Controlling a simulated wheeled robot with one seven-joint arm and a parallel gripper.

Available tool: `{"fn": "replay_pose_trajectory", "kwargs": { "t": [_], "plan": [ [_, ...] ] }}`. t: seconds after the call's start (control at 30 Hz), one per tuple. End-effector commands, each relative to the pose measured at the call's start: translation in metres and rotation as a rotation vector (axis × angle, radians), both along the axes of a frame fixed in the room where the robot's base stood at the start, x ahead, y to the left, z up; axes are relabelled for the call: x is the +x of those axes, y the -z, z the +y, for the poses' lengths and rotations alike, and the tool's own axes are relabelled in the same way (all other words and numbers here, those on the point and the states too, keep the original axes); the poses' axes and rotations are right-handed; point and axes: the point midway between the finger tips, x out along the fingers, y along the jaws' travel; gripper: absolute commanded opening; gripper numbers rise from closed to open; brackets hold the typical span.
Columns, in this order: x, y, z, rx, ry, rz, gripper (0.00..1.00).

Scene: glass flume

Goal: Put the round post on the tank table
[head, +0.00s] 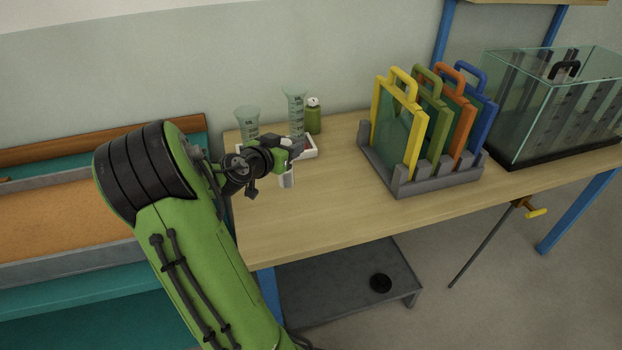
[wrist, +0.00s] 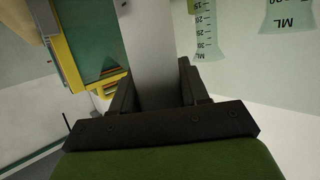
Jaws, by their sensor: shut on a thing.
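My gripper (head: 291,148) is shut on a pale grey post, the round post (head: 287,181), over the left part of the wooden tank table (head: 330,208). In the wrist view the post (wrist: 152,48) stands between the two dark fingers. Whether its foot touches the tabletop, I cannot tell.
Behind my gripper, a white tray (head: 311,153) stands near measuring vessels (head: 295,108) and a green bottle (head: 313,118). A grey rack (head: 438,182) holds coloured framed panels. A glass tank (head: 545,110) stands right. The table's front middle is clear.

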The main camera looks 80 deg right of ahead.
Motion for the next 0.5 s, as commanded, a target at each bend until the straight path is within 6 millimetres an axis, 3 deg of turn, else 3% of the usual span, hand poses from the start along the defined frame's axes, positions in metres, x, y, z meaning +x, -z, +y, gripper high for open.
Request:
{"fn": "replay_pose_trajectory", "kwargs": {
  "t": [0.03,0.1,0.5],
  "plan": [
    [0.0,0.019,0.0,0.005,0.0,0.006,0.07],
    [0.0,0.036,0.0,0.004,0.0,0.006,0.07],
    [0.0,0.091,0.0,0.0,0.0,0.001,0.07]
  ]
}}
